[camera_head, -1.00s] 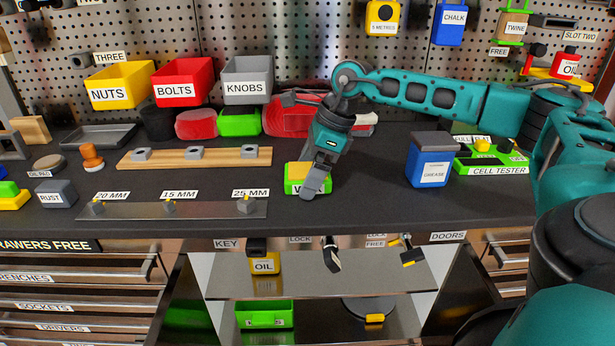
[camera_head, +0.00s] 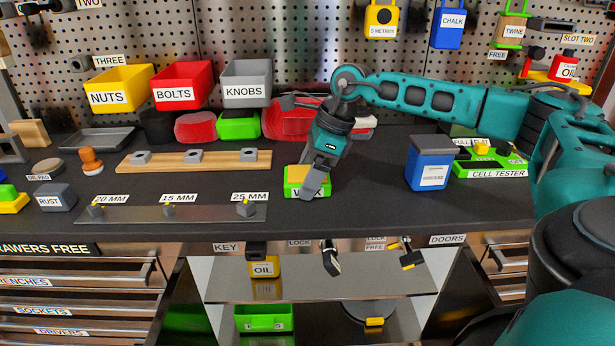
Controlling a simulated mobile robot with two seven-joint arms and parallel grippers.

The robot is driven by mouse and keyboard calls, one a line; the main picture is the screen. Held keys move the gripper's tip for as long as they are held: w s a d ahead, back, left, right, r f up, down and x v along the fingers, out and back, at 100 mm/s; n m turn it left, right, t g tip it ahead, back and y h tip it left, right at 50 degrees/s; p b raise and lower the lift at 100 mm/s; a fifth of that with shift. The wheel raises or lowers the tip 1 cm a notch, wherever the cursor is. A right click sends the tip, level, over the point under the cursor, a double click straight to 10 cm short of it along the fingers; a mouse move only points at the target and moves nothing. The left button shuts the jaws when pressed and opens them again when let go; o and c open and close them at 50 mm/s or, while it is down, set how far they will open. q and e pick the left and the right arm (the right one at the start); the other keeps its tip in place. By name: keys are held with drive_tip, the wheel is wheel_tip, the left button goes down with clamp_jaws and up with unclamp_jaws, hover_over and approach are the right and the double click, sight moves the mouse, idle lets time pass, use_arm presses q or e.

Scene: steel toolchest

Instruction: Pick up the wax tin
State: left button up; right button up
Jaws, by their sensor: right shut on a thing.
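The wax tin (camera_head: 293,186) is a small green box with a yellow top and a white label, partly hidden by my gripper. It sits on the dark worktop near the front edge, right of the 25 MM label. My right gripper (camera_head: 313,190) comes down over it from above and is shut on it. I see no clear gap between the tin and the worktop. My left gripper is not in view.
A blue grease tin (camera_head: 429,168) and a green cell tester (camera_head: 490,166) stand to the right. A metal strip with sockets (camera_head: 170,212) and a wooden rail (camera_head: 225,160) lie to the left. Red and green things (camera_head: 240,126) sit behind. Open shelves (camera_head: 320,276) are below.

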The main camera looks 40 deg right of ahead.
drive_tip(key=shift+r, duration=0.2)
use_arm(q)
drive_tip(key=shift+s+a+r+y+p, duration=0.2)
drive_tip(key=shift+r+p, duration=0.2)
drive_tip(key=shift+p, duration=0.3)
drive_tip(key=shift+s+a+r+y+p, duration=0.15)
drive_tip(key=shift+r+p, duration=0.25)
drive_tip(key=shift+p, duration=0.25)
use_arm(e)
wheel_tip(320, 180, up, 20)
drive_tip(key=shift+f, duration=0.15)
